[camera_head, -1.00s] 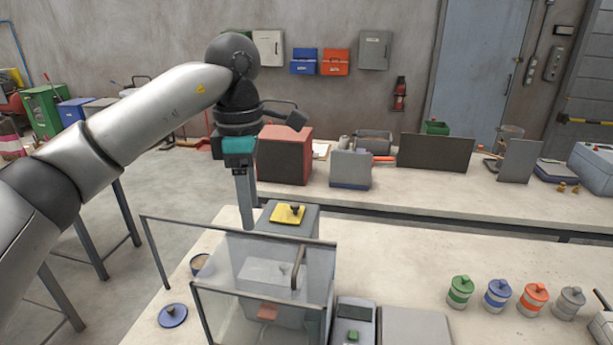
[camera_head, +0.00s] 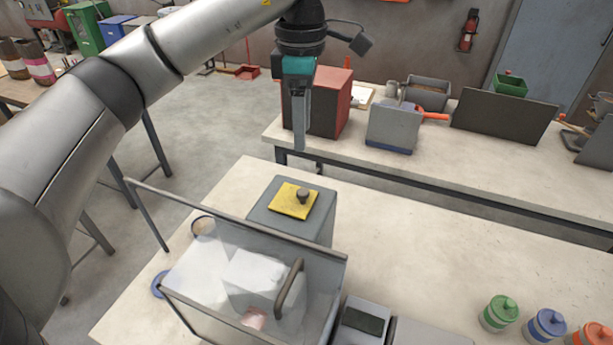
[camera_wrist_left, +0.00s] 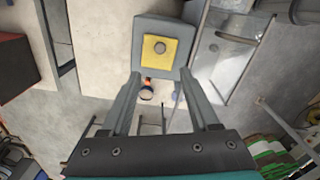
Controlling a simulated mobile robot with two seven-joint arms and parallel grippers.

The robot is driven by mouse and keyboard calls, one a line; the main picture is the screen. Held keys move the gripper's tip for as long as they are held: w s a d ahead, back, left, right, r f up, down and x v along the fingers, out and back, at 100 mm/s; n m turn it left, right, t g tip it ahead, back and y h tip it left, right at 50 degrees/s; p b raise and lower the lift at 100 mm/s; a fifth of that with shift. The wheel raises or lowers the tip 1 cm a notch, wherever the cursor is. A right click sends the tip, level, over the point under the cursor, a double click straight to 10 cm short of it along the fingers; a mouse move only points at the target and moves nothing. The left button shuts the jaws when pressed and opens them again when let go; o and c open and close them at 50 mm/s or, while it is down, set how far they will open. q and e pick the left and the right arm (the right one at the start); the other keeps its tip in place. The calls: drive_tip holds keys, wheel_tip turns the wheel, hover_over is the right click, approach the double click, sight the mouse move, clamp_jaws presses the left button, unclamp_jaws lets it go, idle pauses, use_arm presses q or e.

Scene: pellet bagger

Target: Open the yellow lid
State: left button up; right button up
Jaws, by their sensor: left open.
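The yellow lid (camera_head: 293,200) is a square plate with a dark round knob (camera_head: 303,195), lying flat on top of a grey box (camera_head: 272,217). In the left wrist view the lid (camera_wrist_left: 159,62) and its knob (camera_wrist_left: 159,47) show from above, beyond the fingertips. My left gripper (camera_head: 301,148) points down, above and behind the lid in the head view, apart from it. In the left wrist view its two fingers (camera_wrist_left: 164,77) are spread with nothing between them. My right gripper is in neither view.
A clear-walled enclosure (camera_head: 255,275) with a dark handle (camera_head: 289,287) stands just in front of the grey box. Lidded jars, green (camera_head: 499,312) and blue (camera_head: 546,325), stand at the right. The bench right of the grey box is clear. A back bench holds a red box (camera_head: 330,102).

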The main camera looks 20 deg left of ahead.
sight(303, 191)
use_arm(q)
wheel_tip(303, 191, down, 14)
drive_tip(key=p, duration=0.2)
drive_tip(key=shift+r+p, duration=0.25)
drive_tip(key=shift+p, duration=0.15)
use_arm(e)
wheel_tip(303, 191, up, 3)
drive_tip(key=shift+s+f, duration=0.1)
use_arm(q)
clamp_jaws()
idle(0.9)
